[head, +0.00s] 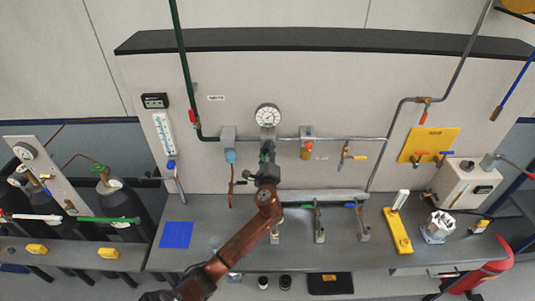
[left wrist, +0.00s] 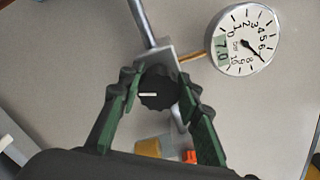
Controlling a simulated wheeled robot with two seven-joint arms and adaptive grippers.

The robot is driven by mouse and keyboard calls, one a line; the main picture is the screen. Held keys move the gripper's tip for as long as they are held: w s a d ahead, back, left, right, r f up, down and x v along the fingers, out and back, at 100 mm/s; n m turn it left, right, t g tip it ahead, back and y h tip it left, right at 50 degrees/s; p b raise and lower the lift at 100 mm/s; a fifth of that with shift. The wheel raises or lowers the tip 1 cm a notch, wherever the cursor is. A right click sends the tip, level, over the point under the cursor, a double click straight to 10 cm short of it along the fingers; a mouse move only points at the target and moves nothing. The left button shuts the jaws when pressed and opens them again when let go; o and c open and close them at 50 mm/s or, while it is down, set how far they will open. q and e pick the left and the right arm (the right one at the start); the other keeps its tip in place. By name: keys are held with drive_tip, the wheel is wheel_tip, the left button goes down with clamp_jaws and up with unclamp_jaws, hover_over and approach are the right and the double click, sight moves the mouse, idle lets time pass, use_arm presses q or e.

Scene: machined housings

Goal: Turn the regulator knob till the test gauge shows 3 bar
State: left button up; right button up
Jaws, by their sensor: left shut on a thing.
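The test gauge (head: 267,116) is a round white dial on the pipe of the back panel. In the left wrist view the gauge (left wrist: 243,40) has its needle pointing to the lower right, near 7 between the 6 and the 8, and its small window reads 7.0. The regulator knob (left wrist: 158,92) is dark and ridged, with a white mark pointing left in that view. My left gripper (head: 267,158) is just below the gauge. Its green-padded fingers (left wrist: 160,84) stand on both sides of the knob, shut on it. In the head view my gripper hides the knob.
Valves with a blue cap (head: 231,156) and an orange cap (head: 306,153) sit on the pipe either side. Several fittings stand on the bench below. A blue mat (head: 176,235) lies left; a yellow stand (head: 397,232) and a white box (head: 466,186) are right.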

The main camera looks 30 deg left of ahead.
use_arm(q)
drive_tip(key=n+b, duration=0.2)
drive_tip(key=n, duration=0.1)
drive_tip(key=shift+f, duration=0.25)
drive_tip(key=n+b, duration=0.2)
drive_tip(key=n, duration=0.1)
drive_tip(key=shift+n+b, duration=0.3)
drive_tip(key=n+b, duration=0.1)
drive_tip(key=n, duration=0.1)
drive_tip(key=n+b, duration=0.2)
drive_tip(key=shift+f+n, duration=0.2)
drive_tip(key=shift+n, duration=0.1)
drive_tip(key=n+b, duration=0.2)
drive_tip(key=n, duration=0.3)
drive_tip(key=shift+d+f+b, duration=0.1)
drive_tip(key=shift+b, duration=0.25)
drive_tip(key=n+b, duration=0.1)
drive_tip(key=n, duration=0.4)
drive_tip(key=shift+b, duration=0.4)
drive_tip(key=shift+n, duration=0.4)
drive_tip(key=o, duration=1.2)
drive_tip(key=shift+w, duration=0.1)
